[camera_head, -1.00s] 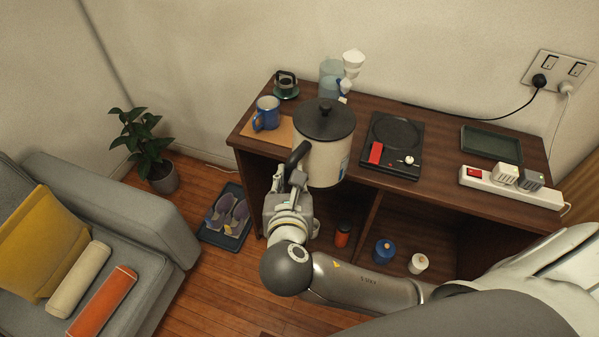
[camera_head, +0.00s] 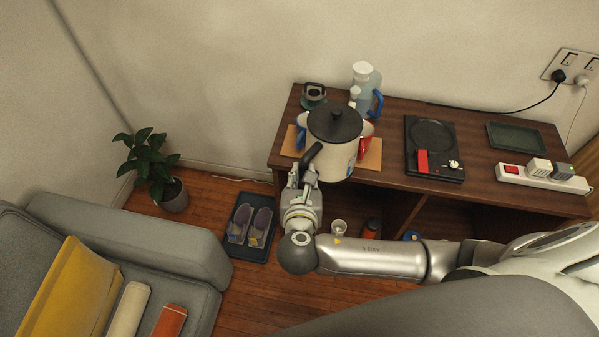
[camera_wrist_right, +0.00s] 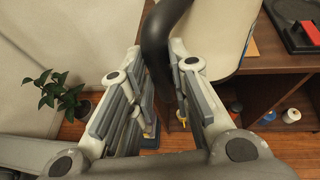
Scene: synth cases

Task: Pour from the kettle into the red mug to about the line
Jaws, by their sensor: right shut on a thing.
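The kettle (camera_head: 334,163) has a cream body, a black lid and a black handle. My right gripper (camera_head: 306,172) is shut on the handle, at the kettle's lower left. The kettle looks about upright, in front of the mugs. The red mug (camera_head: 366,133) shows partly behind the kettle's right side; its inside, any line and its fill are hidden. In the right wrist view the fingers (camera_wrist_right: 161,66) flank the black handle, with the cream kettle body (camera_wrist_right: 222,35) at upper right. I cannot see the spout. My left gripper is not in view.
A blue mug (camera_head: 301,128) is partly hidden left of the kettle, on a tan mat (camera_head: 373,160). Behind stand a blue-handled jug (camera_head: 366,85) and a dark green dripper (camera_head: 314,96). A black hotplate (camera_head: 433,150), tray (camera_head: 516,136) and power strip (camera_head: 530,177) lie right on the cabinet.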

